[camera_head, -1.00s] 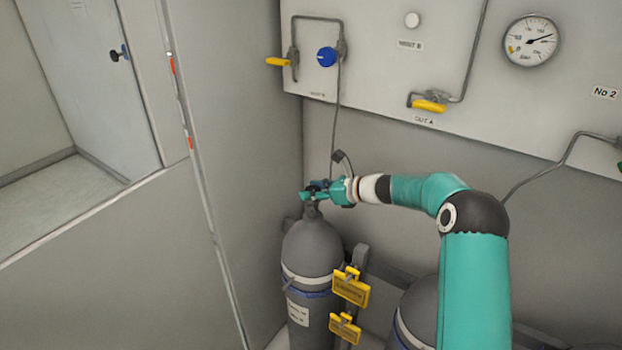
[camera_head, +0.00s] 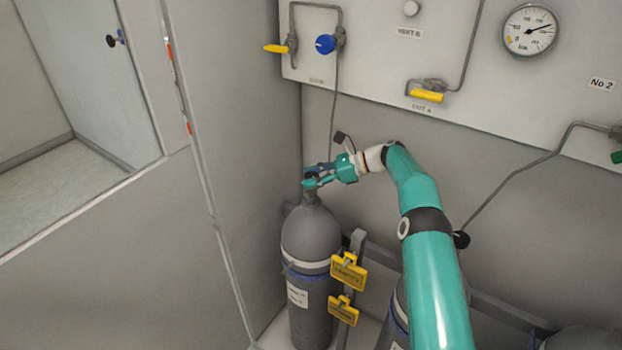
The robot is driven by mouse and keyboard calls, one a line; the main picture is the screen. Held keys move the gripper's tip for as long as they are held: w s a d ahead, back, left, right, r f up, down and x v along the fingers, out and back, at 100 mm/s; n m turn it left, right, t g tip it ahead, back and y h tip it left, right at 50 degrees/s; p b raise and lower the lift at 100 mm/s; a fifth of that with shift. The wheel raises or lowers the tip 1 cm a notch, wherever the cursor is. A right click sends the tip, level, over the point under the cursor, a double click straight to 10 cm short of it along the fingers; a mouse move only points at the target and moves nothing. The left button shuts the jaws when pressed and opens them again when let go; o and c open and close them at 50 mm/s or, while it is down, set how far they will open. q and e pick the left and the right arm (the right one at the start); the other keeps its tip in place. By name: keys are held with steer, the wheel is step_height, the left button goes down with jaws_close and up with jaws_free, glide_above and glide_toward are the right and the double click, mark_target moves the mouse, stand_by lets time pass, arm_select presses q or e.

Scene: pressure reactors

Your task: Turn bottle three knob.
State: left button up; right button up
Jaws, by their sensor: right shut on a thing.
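A grey gas bottle (camera_head: 311,240) stands upright in the corner, with a white label and a blue band. My right gripper (camera_head: 312,178) is at the top of this bottle, at its valve. Its fingers are shut on the bottle's knob, which they mostly hide. The teal arm reaches in from the lower right. I cannot read a bottle number. My left gripper is not in view.
A wall panel carries a blue knob (camera_head: 326,44), yellow levers (camera_head: 427,95) and a pressure gauge (camera_head: 530,29). Yellow tags (camera_head: 348,271) hang on the rack beside the bottle. Another grey bottle (camera_head: 394,318) is partly behind my arm.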

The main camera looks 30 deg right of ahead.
steer(key=shift+a+f, duration=0.1)
steer(key=shift+a, duration=0.1)
stand_by(0.4)
steer(key=o, duration=1.2)
steer(key=shift+c, duration=0.2)
